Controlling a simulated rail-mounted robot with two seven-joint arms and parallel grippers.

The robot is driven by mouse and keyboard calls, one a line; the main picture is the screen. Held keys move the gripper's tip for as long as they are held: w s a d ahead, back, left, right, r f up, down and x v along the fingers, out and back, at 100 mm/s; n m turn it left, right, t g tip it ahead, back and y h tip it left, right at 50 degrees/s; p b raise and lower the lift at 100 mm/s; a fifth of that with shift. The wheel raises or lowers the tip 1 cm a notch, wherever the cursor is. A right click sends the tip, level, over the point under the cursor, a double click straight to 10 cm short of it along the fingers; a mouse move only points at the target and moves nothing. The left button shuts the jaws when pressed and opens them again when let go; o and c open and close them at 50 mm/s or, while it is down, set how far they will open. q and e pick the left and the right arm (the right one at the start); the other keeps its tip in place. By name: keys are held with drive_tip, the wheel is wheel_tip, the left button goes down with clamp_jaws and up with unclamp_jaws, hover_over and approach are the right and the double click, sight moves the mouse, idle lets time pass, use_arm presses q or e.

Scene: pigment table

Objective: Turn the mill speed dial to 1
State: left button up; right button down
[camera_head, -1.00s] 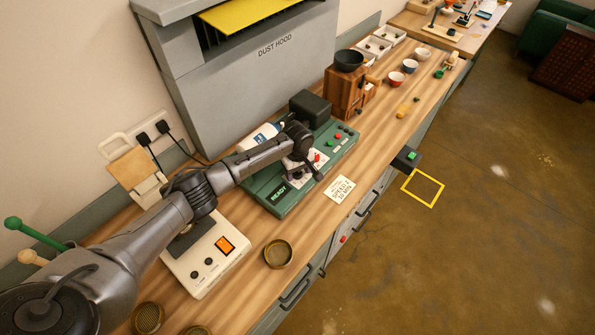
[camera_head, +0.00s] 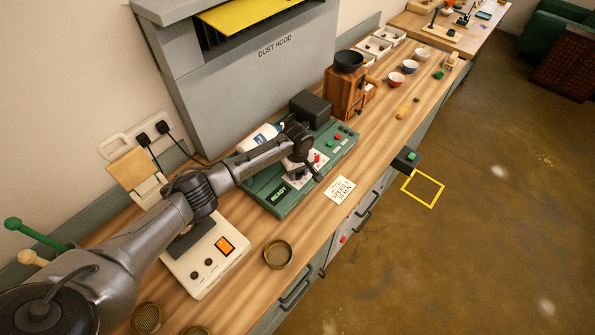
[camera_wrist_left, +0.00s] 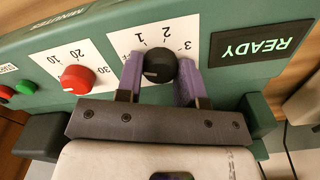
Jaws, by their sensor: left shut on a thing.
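The mill's green control panel (camera_head: 283,205) lies on the bench below the dust hood and shows READY on its display (camera_wrist_left: 262,46). In the left wrist view, the black speed dial (camera_wrist_left: 162,62) sits on a white plate marked 1, 2 and 3. My left gripper (camera_wrist_left: 160,68) is shut on this dial, with a purple finger on each side. The dial's pale mark is at its lower left in that view; I cannot tell which number it selects. In the head view, my left gripper (camera_head: 303,168) covers the dial. My right gripper is not in view.
A red minutes dial (camera_wrist_left: 77,79) sits beside the speed dial, with red and green buttons beyond.

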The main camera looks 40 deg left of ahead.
use_arm(q)
drive_tip(key=shift+r+m+p, duration=0.2)
drive_tip(key=shift+m+p, duration=0.7)
drive_tip(key=shift+p, duration=0.15)
drive_tip(key=shift+m+p, duration=0.6)
drive_tip(key=shift+m, duration=0.3)
drive_tip(key=m+p, duration=0.1)
drive_tip(key=m, duration=0.2)
drive_tip(key=shift+f+p, duration=0.15)
drive_tip(key=shift+p, duration=0.15)
drive_tip(key=shift+m, duration=1.2)
drive_tip(key=o, duration=0.9)
